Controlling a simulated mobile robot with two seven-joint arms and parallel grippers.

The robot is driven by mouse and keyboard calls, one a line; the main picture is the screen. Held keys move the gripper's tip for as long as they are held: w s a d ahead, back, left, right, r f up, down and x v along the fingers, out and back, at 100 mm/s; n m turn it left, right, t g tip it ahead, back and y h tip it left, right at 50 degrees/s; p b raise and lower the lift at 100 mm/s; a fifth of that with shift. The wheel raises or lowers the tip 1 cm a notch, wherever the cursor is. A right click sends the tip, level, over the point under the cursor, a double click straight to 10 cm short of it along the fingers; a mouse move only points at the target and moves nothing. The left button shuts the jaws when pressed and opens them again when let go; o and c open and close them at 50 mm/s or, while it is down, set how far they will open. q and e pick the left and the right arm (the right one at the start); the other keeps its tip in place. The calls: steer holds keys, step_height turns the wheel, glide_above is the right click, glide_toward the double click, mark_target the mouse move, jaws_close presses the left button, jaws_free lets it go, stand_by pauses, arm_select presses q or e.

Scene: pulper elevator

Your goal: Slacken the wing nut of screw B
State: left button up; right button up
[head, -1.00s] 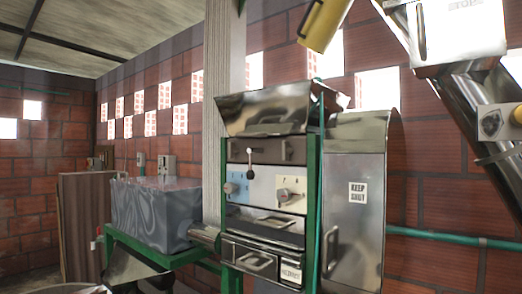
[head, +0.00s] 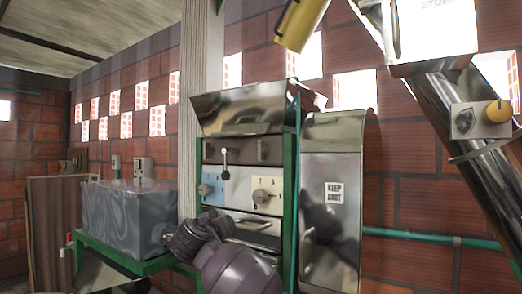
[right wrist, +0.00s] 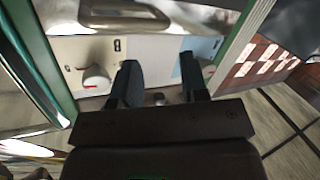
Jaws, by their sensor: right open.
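The steel machine (head: 243,110) stands in a green frame, with a blue plate (head: 213,188) and a cream plate (head: 268,190) on its front, each bearing a knob. I cannot make out a wing nut or a letter B. In the right wrist view, my right gripper (right wrist: 158,80) is open, its two dark fingers pointing at the panel. The cream plate's white knob (right wrist: 97,80) is left of the fingers, and the light blue plate is at the right. In the head view my arm hides the lower front. My left gripper is out of view.
A grey tank (head: 125,212) sits on a green stand at the left. A steel door marked KEEP SHUT (head: 330,200) adjoins the machine at the right. A slanted steel chute (head: 460,130) and a green pipe (head: 430,236) lie further right.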

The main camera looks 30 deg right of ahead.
step_height(320, 180, up, 11)
steer(key=s+m+g+h, duration=0.2)
steer(key=m, duration=0.2)
steer(key=m+g+h, duration=0.2)
steer(key=m, duration=0.2)
glide_toward(259, 147)
steer(key=p+x, duration=0.2)
steer(key=x, duration=0.8)
steer(key=shift+w+d, duration=0.25)
steer(key=shift+d, duration=0.35)
jaws_close()
